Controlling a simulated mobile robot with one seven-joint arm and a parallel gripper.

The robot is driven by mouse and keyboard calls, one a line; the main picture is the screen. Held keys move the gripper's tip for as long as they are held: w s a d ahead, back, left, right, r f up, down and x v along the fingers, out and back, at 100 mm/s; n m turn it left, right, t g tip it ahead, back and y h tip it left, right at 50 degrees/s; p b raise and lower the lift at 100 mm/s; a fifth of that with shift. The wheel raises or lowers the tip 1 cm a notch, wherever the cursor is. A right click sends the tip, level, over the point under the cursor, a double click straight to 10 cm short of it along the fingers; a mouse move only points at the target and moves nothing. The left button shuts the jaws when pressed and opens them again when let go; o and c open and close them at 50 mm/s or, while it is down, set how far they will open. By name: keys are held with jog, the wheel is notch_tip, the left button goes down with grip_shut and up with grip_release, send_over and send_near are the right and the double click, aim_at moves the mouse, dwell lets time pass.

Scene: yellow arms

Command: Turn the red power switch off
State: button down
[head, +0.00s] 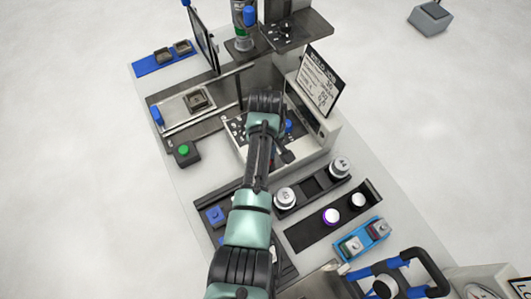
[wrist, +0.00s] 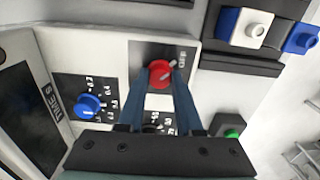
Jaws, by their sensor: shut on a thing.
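The red power switch (wrist: 159,70) is a round red knob with a pale lever or mark, on a dark plate of the white control panel (wrist: 112,52). My gripper (wrist: 163,82) has its two blue fingers reaching up to the knob, one on each side, and is shut on it. Its exact turn position is hard to read. In the head view my arm reaches over the white machine (head: 325,132) and hides most of the switch and my fingertips.
A blue dial (wrist: 88,106) sits left of my fingers, and a black knob (wrist: 152,129) lies just below, partly hidden. A green button box (head: 184,152) stands left of the machine. A sign (head: 320,82) stands above the machine. Dark trays with white round parts lie nearer.

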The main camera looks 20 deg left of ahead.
jog(key=c, duration=0.6)
grip_release()
jog(key=shift+r, duration=0.1)
notch_tip(320, 180, up, 13)
jog(key=shift+f+b, duration=0.1)
jog(key=shift+b, duration=0.4)
jog(key=shift+w, duration=0.1)
